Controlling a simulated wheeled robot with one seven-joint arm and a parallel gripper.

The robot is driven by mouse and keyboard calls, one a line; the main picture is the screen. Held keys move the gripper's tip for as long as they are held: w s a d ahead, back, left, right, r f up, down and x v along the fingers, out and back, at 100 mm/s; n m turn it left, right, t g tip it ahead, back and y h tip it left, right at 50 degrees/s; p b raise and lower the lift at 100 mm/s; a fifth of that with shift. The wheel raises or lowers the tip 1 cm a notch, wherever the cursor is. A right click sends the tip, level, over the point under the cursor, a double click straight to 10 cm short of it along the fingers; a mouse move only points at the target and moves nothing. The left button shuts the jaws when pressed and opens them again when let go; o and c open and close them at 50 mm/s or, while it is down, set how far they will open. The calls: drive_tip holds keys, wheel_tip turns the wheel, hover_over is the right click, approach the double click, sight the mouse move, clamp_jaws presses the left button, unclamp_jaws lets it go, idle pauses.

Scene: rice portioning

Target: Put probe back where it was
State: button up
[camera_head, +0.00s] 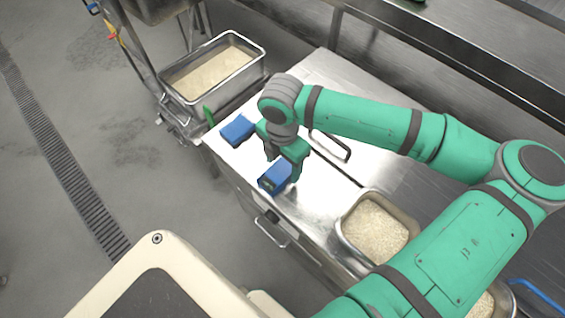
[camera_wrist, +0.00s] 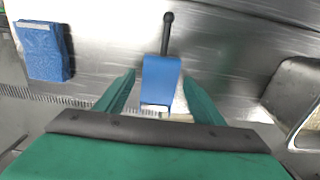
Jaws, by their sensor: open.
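The probe (camera_wrist: 161,80) shows in the wrist view as a blue block. A thin black rod with a rounded end extends beyond it. In the head view the blue body (camera_head: 274,178) lies on the steel counter near its front edge, and my gripper hides part of it. My gripper (camera_head: 284,168) is open and low over the counter, right at the probe. In the wrist view its green fingers (camera_wrist: 158,90) stand on either side of the blue block, with visible gaps. I cannot tell its exact height above the counter.
A blue cloth-like block (camera_head: 237,130) lies on the steel counter (camera_head: 320,75), left of my gripper. A black handle (camera_head: 331,146) sits beyond the gripper. A rice pan (camera_head: 374,228) is sunk in the counter at right. Another rice tray (camera_head: 213,72) stands on a stand at upper left.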

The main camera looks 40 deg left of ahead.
sight(283, 169)
wheel_tip(283, 169, up, 12)
idle(0.6)
drive_tip(key=shift+s, duration=0.1)
idle(0.4)
